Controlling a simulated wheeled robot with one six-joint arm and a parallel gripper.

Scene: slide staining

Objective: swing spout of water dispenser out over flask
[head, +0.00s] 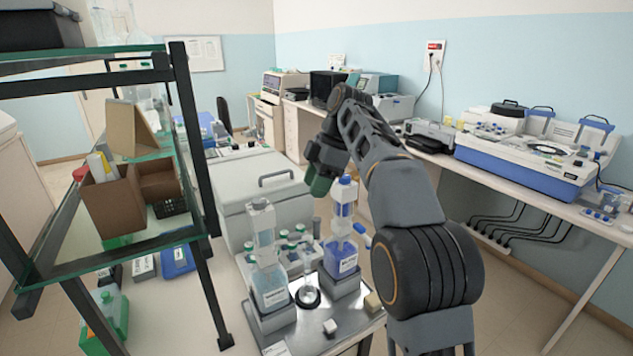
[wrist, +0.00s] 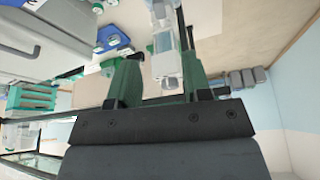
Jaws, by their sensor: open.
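Two dispenser bottles stand on a metal tray (head: 300,338) in the head view. The left dispenser (head: 270,287) holds pale, clear liquid. My gripper (head: 318,184) is open with green fingers, high beside the right dispenser's top. In the wrist view, a clear and white upright part (wrist: 166,62) shows between the open fingers (wrist: 160,82); I cannot tell which dispenser it belongs to or whether they touch.
A glass-shelved rack (head: 130,225) with a cardboard box (head: 113,205) is at left. A bench with a blue and white machine (head: 525,160) runs along the right wall.

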